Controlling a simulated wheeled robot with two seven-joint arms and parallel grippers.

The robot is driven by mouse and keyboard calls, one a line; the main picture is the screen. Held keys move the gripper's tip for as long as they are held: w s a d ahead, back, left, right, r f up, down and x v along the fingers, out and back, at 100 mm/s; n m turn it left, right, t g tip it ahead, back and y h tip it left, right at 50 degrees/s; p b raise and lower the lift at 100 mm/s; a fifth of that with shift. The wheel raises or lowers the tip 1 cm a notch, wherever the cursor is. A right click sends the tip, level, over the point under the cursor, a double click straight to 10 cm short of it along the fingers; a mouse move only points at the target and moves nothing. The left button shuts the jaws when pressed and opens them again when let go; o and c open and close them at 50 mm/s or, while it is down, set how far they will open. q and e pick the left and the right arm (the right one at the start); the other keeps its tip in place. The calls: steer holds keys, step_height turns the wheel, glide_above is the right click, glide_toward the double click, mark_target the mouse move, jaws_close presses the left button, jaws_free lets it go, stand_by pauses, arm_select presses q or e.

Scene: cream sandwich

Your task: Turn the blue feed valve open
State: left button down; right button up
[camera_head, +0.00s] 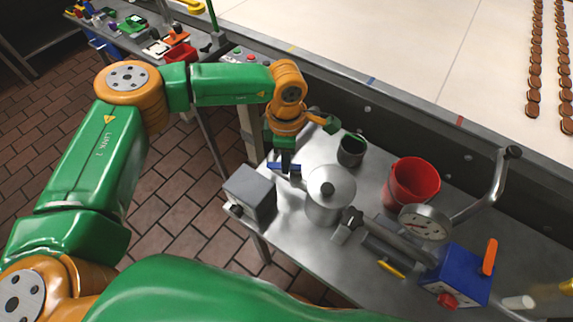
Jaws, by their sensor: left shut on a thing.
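The blue feed valve (277,166) shows as a small blue handle between the grey box and the lidded metal pot (328,190). My left gripper (286,160) reaches down onto this handle from above and is shut on it. The gripper's fingers cover part of the handle, and the valve's body below is hard to make out. How far the handle is turned I cannot tell. My right gripper is not in view.
The grey box (250,196) stands close left of the valve. A dark cup (350,152), a red bucket (411,183), a round gauge (425,223) and a blue unit with an orange lever (457,277) stand to the right. A pale belt with cookies lies beyond.

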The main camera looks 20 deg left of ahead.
arm_select(q)
steer(key=m+b, duration=0.2)
steer(key=shift+w+f+m, duration=0.1)
steer(key=shift+w+m, duration=0.2)
steer(key=shift+w+m+b, duration=0.15)
steer(key=shift+m+b, duration=0.3)
steer(key=shift+m, duration=0.15)
steer(key=shift+r, duration=0.2)
steer(key=c, duration=0.8)
jaws_free()
steer(key=shift+o, duration=0.2)
